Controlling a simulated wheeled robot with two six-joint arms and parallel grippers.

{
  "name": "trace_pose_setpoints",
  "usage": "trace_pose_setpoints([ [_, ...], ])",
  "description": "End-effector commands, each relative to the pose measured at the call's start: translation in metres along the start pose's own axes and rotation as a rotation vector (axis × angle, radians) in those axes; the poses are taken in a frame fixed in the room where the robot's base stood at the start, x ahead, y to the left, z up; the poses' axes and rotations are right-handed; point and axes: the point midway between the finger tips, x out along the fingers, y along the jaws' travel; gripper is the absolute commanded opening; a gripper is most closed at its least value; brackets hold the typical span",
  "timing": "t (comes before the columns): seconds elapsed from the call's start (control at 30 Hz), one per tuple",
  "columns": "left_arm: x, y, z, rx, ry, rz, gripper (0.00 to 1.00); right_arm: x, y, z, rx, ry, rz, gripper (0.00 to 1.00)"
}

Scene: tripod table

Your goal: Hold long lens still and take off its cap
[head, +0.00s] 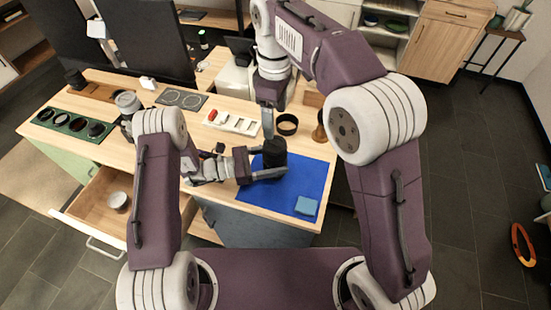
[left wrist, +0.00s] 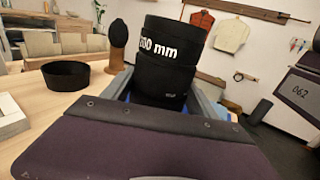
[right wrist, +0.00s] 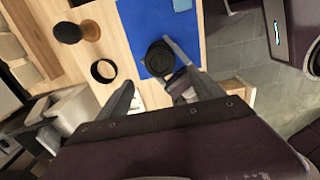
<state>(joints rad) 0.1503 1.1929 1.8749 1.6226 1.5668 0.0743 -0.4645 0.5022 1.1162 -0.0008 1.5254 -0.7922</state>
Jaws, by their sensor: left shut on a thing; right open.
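The long lens (head: 275,153) is a black cylinder standing upright over the blue mat; in the left wrist view (left wrist: 168,65) it carries white "mm" lettering. My left gripper (head: 268,176) is shut around its lower part from the side. In the right wrist view the lens (right wrist: 160,58) shows a dark round top face; the cap's edge cannot be told apart from the barrel. My right gripper (head: 268,132) points down above the lens; in its wrist view its fingers (right wrist: 163,88) are apart, with nothing between them, and the lens lies beyond them.
The blue mat (head: 258,196) bears a light-blue cloth (head: 306,206). A black ring (head: 287,124) stands on the wooden table behind the lens, near a dark-topped wooden stand (head: 320,127). A white tray (head: 232,123) lies further left. An open drawer (head: 100,205) is at the front left.

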Motion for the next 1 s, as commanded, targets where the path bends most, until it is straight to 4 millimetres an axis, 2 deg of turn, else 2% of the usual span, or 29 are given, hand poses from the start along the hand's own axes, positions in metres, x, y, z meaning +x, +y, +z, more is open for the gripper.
trace_pose_setpoints([
  [0.17, 0.000, 0.000, 0.000, 0.000, 0.000, 0.000, 0.00, 0.006, 0.000, 0.000, 0.001, 0.000, 0.000, 0.76],
  [0.5, 0.000, 0.000, 0.000, 0.000, 0.000, 0.000, 0.00, 0.062, -0.001, 0.001, 0.000, 0.000, -0.002, 0.76],
  [0.63, 0.000, 0.000, 0.000, 0.000, 0.000, 0.000, 0.00, 0.078, 0.000, 0.000, 0.000, -0.001, -0.001, 0.76],
  [0.8, 0.000, 0.000, 0.000, 0.000, 0.000, 0.000, 0.00, 0.089, 0.000, 0.000, 0.000, 0.001, 0.001, 0.76],
  [1.0, 0.000, 0.000, 0.000, 0.000, 0.000, 0.000, 0.00, 0.090, 0.000, 0.000, 0.000, 0.001, 0.001, 0.76],
])
